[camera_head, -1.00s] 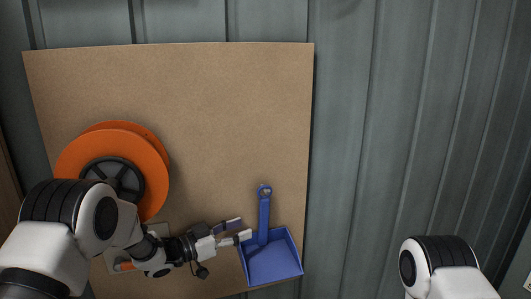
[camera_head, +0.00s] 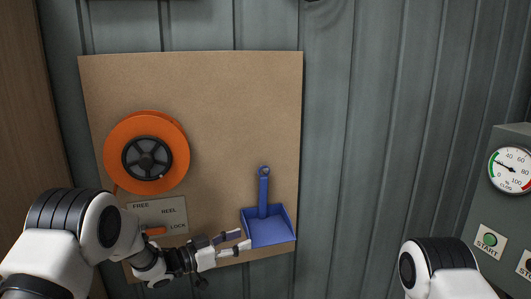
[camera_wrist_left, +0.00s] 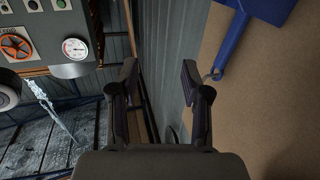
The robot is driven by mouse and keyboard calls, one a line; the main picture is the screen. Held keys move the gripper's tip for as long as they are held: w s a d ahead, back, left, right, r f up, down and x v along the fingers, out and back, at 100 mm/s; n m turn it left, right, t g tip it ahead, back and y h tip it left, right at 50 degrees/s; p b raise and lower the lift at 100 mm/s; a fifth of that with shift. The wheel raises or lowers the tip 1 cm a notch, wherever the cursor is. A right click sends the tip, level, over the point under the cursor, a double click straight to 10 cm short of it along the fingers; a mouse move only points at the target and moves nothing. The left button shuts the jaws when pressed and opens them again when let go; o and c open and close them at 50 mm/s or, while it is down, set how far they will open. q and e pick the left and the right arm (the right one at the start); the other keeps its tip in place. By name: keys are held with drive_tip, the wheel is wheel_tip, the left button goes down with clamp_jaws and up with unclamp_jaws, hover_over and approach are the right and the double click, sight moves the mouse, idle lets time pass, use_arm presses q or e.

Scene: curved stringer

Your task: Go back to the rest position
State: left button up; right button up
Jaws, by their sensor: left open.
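My left gripper (camera_head: 232,242) is open and empty in the head view, just left of a blue dustpan (camera_head: 270,230) hanging on a brown board (camera_head: 240,110). Whether they touch is unclear in the head view. The left wrist view shows the two fingers of my left gripper (camera_wrist_left: 160,85) apart with nothing between them. The dustpan's blue handle (camera_wrist_left: 232,42) is to the right of the fingers there. My right arm (camera_head: 440,268) shows at the bottom right of the head view; its gripper is out of view.
An orange reel (camera_head: 172,138) is mounted on the board above a FREE/LOCK reel plate (camera_head: 172,208) with an orange lever. A grey panel with a gauge (camera_head: 510,170) and START button (camera_head: 489,241) stands at the right. The corrugated wall (camera_head: 370,120) between is bare.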

use_arm(q)
drive_tip(key=s+a+f+n+y, duration=0.25)
drive_tip(key=s+f, duration=0.25)
drive_tip(key=f, duration=0.3)
drive_tip(key=s+a+f+n+y, duration=0.2)
drive_tip(key=s+f+n+y, duration=0.15)
drive_tip(key=f, duration=0.55)
drive_tip(key=s+a+f+n+y, duration=0.25)
drive_tip(key=s+f, duration=0.25)
drive_tip(key=f, duration=0.3)
drive_tip(key=s+a+f+n+g+y, duration=0.1)
drive_tip(key=s+a+f+g+y, duration=0.1)
drive_tip(key=s, duration=0.8)
drive_tip(key=s+a+f+n+g+y, duration=0.1)
drive_tip(key=s+a+g, duration=0.3)
drive_tip(key=s, duration=0.6)
drive_tip(key=s+a+f+n+g+y, duration=0.1)
drive_tip(key=s+a+f+g+y, duration=0.2)
drive_tip(key=s, duration=0.7)
drive_tip(key=shift+a+f+g, duration=0.3)
drive_tip(key=shift+a+f, duration=0.15)
drive_tip(key=shift+a, duration=0.5)
drive_tip(key=shift+y, duration=0.25)
